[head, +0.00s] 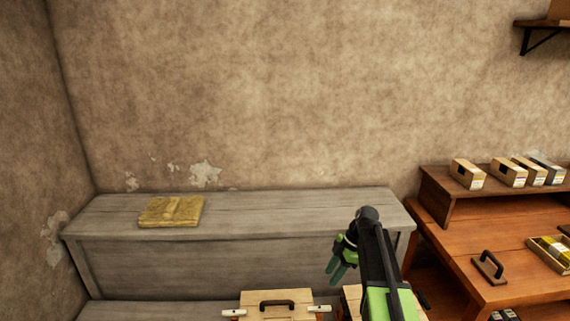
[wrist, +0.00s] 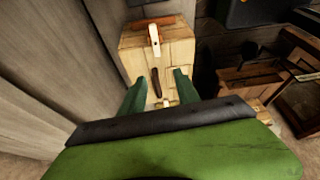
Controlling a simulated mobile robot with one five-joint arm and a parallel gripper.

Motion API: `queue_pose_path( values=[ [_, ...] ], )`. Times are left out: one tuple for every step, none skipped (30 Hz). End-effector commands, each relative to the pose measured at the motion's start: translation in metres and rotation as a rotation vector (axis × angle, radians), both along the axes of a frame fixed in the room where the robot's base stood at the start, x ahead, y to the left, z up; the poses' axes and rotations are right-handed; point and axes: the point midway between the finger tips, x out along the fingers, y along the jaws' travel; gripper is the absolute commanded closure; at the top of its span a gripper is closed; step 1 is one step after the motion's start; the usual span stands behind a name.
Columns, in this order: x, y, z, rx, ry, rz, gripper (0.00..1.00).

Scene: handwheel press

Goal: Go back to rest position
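My gripper (head: 333,273) has green fingers and hangs in front of the right part of the grey wooden bench, pointing down and left. In the wrist view my gripper (wrist: 160,80) has its two green fingers spread apart, with nothing visibly held between them. Beyond the fingers is a pale wooden box (wrist: 135,62) with a brown handle-like piece (wrist: 156,82) on it. I cannot tell whether the fingers are close to the box or well above it.
A grey wooden bench (head: 210,260) stands against the wall, with a yellow folded cloth-like item (head: 171,211) on top. A pale wooden box (head: 251,311) with a black handle is at the bottom. An orange-brown workbench (head: 450,245) with small boxes stands right.

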Motion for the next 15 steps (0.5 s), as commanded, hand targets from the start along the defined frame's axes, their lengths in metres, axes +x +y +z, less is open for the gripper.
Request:
queue_pose_path(
  values=[
    [-0.019, 0.023, -0.001, -0.015, 0.002, 0.035, 0.62],
    [-0.031, 0.034, -0.003, -0.032, 0.006, 0.045, 0.62],
    [-0.045, 0.045, -0.005, -0.061, 0.022, 0.016, 0.62],
    [-0.056, 0.052, -0.006, -0.085, 0.04, -0.025, 0.62],
    [-0.066, 0.057, -0.008, -0.109, 0.059, -0.078, 0.62],
    [-0.077, 0.061, -0.01, -0.14, 0.083, -0.155, 0.62],
    [-0.085, 0.064, -0.011, -0.163, 0.1, -0.215, 0.62],
    [-0.093, 0.066, -0.012, -0.184, 0.117, -0.278, 0.62],
    [-0.102, 0.067, -0.013, -0.211, 0.136, -0.371, 0.62],
    [-0.11, 0.067, -0.014, -0.231, 0.15, -0.443, 0.62],
    [-0.117, 0.067, -0.015, -0.25, 0.164, -0.523, 0.62],
    [-0.126, 0.066, -0.016, -0.275, 0.182, -0.637, 0.62],
    [-0.133, 0.064, -0.016, -0.293, 0.194, -0.729, 0.62],
    [-0.14, 0.061, -0.017, -0.308, 0.205, -0.827, 0.62],
    [-0.147, 0.056, -0.017, -0.324, 0.219, -0.961, 0.62]
  ],
)
